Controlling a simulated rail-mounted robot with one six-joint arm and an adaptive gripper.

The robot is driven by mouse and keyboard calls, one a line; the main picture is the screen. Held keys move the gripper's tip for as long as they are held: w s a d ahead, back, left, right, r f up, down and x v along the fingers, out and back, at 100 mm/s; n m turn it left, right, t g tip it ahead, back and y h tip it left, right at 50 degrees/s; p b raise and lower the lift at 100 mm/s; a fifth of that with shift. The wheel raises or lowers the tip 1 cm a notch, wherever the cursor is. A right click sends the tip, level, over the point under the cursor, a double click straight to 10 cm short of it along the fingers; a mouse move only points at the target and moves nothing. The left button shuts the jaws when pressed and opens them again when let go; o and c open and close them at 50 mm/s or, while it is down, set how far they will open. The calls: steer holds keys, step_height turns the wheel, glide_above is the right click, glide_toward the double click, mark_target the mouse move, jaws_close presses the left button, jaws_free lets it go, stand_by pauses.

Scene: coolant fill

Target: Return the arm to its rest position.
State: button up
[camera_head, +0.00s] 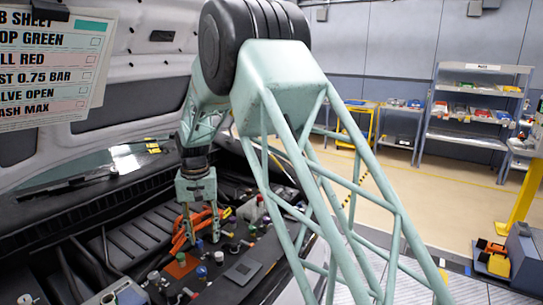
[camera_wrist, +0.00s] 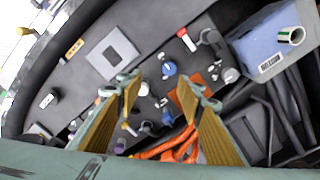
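My gripper (camera_head: 203,230) hangs pointing down over the engine bay in the head view, with my arm reaching forward from the right. In the wrist view my gripper (camera_wrist: 160,90) has its two ridged fingers spread apart with nothing held between them. Below and between the fingers lie caps, small fittings and orange hoses (camera_wrist: 170,146). The orange hoses (camera_head: 182,232) also show just left of the fingers in the head view. How far the fingertips are above the parts is hard to tell.
The raised hood (camera_head: 150,60) and a hanging job sheet (camera_head: 55,60) are at the left. The wrist view shows a blue-grey labelled box (camera_wrist: 270,45) and a grey square plate (camera_wrist: 112,50). Shelves (camera_head: 475,105) stand at the back right, with open floor before them.

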steer(key=s+d+r+t, duration=0.1)
steer(key=s+d+r, duration=0.4)
steer(key=d+r, duration=0.55)
steer(key=s+d+r, duration=0.5)
steer(key=d+r, duration=0.5)
steer(key=d, duration=0.1)
steer(key=s+d+r+m+t, duration=0.1)
steer(key=s+d+r, duration=0.3)
steer(key=s+d, duration=0.25)
steer(key=s+d+r, duration=0.3)
steer(key=s+d, duration=0.3)
steer(key=s, duration=0.2)
steer(key=s+d+f+t, duration=0.1)
steer(key=s+d, duration=0.4)
steer(key=s, duration=0.8)
steer(key=s+d+f+m+b, duration=0.1)
steer(key=s+d, duration=0.5)
steer(key=s, duration=0.7)
steer(key=shift+s+d+f+t, duration=0.15)
steer(key=shift+s+t, duration=0.05)
steer(key=shift+t, duration=0.2)
steer(key=shift+o, duration=0.5)
steer(key=shift+w, duration=0.1)
